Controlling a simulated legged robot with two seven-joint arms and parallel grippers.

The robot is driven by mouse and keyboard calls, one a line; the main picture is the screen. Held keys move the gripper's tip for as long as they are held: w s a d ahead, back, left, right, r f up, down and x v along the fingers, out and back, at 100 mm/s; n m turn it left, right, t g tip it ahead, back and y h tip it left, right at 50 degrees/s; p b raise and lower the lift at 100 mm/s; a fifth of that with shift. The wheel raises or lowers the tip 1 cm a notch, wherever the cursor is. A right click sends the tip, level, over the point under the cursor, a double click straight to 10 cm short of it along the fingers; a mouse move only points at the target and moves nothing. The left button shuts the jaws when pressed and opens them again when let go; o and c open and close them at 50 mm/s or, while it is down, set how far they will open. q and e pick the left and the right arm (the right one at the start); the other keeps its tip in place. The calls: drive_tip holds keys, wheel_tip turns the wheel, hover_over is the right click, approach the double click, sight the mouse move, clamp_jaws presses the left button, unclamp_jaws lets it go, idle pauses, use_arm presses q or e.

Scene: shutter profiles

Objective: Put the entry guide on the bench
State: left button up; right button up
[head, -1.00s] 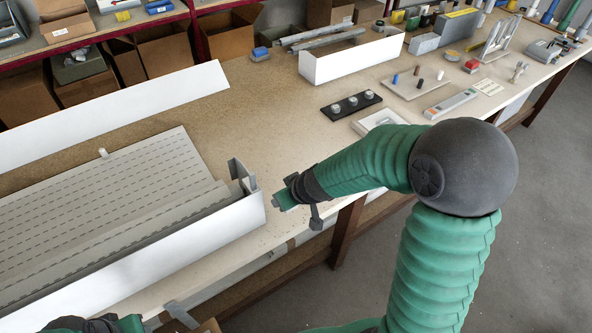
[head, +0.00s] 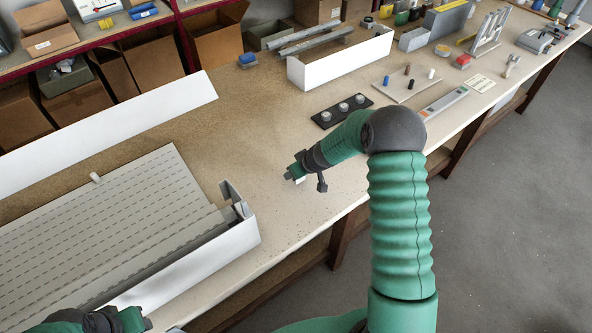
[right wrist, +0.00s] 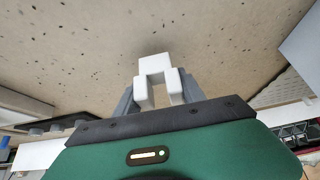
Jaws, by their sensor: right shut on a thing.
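The entry guide, a small white U-shaped piece (right wrist: 160,63), is between the fingers of my right gripper (right wrist: 158,92) in the right wrist view. Its two legs point back toward the gripper. In the head view my right gripper (head: 297,175) is over the bare front part of the bench (head: 290,215), right of the long white box. Only a small white bit of the guide shows there. The right wrist view shows the speckled bench top beyond the guide; I cannot tell the exact gap. My left gripper (head: 146,324) is at the bottom left edge, its fingers mostly hidden.
A long white box (head: 215,250) with a slatted grey shutter (head: 120,200) lies at the left. A black strip with pegs (head: 342,110), a white bin of profiles (head: 335,70) and a peg board (head: 408,88) stand farther back. Bench surface around my right gripper is clear.

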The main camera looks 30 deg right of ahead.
drive_tip(key=shift+s+a+f, duration=0.15)
drive_tip(key=shift+f, duration=0.75)
drive_tip(key=shift+a, duration=0.3)
drive_tip(key=shift+w+a, duration=0.2)
drive_tip(key=shift+a, duration=0.25)
drive_tip(key=shift+f+b, duration=0.15)
drive_tip(key=shift+b, duration=0.3)
drive_tip(key=o, duration=1)
drive_tip(key=shift+d, duration=0.2)
drive_tip(key=o, duration=0.3)
drive_tip(key=shift+s+d, duration=0.15)
drive_tip(key=shift+d, duration=0.2)
use_arm(q)
drive_tip(key=shift+s+a+f, duration=0.1)
drive_tip(key=shift+a+f, duration=0.65)
drive_tip(key=shift+a, duration=0.05)
use_arm(e)
drive_tip(key=shift+a, duration=0.35)
use_arm(q)
drive_tip(key=shift+d+r, duration=0.15)
drive_tip(key=shift+d, duration=0.05)
use_arm(e)
drive_tip(key=shift+d, duration=0.15)
